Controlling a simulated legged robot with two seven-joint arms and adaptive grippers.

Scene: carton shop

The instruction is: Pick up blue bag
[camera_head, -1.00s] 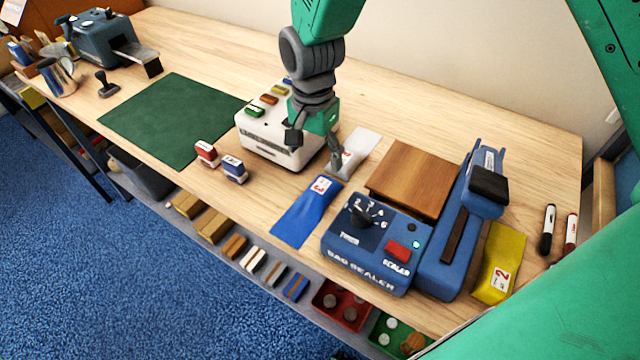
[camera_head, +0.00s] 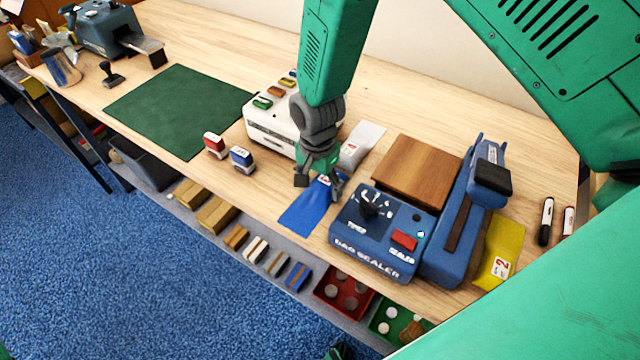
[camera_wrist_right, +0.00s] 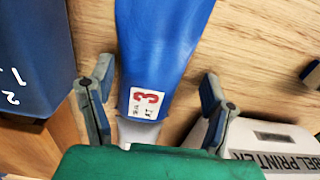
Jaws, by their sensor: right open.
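The blue bag (camera_head: 304,208) lies flat on the table, left of the bag sealer (camera_head: 378,232). In the right wrist view the blue bag (camera_wrist_right: 160,45) runs up from between the fingers, with a white label bearing a red 3. My right gripper (camera_head: 318,190) is open over the label end of the bag, which it partly hides. In the right wrist view the two fingers of my right gripper (camera_wrist_right: 152,108) stand apart, one on each side of the bag, not closed on it.
The white label printer (camera_head: 268,130) stands just behind and left of the gripper. A white bag (camera_head: 362,142) lies behind it. A wooden block (camera_head: 415,168) and a yellow bag (camera_head: 503,250) are to the right.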

